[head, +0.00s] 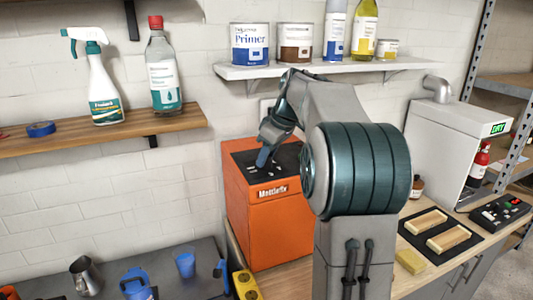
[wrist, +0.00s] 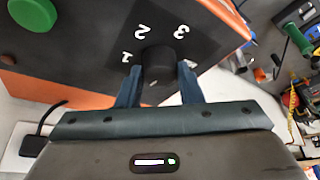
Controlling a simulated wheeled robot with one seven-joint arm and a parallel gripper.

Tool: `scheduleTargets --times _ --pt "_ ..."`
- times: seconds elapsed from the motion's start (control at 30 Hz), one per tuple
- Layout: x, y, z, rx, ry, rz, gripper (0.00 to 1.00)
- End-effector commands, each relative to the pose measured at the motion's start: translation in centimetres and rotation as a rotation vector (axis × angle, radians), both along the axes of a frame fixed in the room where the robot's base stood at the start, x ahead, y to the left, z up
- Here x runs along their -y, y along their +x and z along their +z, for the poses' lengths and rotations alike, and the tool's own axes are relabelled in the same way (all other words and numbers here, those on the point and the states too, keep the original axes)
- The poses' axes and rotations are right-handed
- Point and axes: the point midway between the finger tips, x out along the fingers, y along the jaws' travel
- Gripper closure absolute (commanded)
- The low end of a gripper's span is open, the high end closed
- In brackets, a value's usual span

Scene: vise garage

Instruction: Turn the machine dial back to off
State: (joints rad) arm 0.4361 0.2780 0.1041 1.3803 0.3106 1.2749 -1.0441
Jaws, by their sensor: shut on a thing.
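The orange machine (head: 262,222) stands on the bench with a black control panel on its sloped top. In the wrist view its black round dial (wrist: 158,60) sits on the dark panel, with white marks 1, 2 and 3 around its visible side. My gripper (wrist: 160,80) has one blue finger on each side of the dial and is shut on it. In the head view my gripper (head: 263,158) reaches down onto the panel, and my arm and hand hide the dial. I cannot tell which mark the dial points to.
A green button (wrist: 32,14) is on the machine's face. A shelf (head: 300,70) with cans and bottles hangs above. Wooden blocks on a black mat (head: 452,252) and a white machine (head: 440,150) stand to the right. Blue cups (head: 185,265) are at lower left.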

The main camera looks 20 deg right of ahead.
Motion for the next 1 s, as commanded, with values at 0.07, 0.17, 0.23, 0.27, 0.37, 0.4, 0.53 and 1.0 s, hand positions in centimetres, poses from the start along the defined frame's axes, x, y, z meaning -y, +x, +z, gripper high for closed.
scheduleTargets --times 0.07,0.17,0.23,0.27,0.37,0.4,0.53,1.0 --pt "0.12 0.08 0.16 0.002 -0.001 0.039 0.90" --pt "0.10 0.07 0.18 0.003 0.000 0.084 0.90" --pt "0.09 0.10 0.19 0.004 -0.001 0.107 0.90" --pt "0.08 0.11 0.18 0.004 -0.001 0.115 0.90" --pt "0.06 0.12 0.15 0.003 -0.001 0.136 0.90" --pt "0.07 0.11 0.14 0.003 -0.001 0.142 0.90" --pt "0.06 0.10 0.13 0.003 -0.001 0.152 0.90" --pt "0.05 0.08 0.09 0.002 -0.001 0.153 0.45"
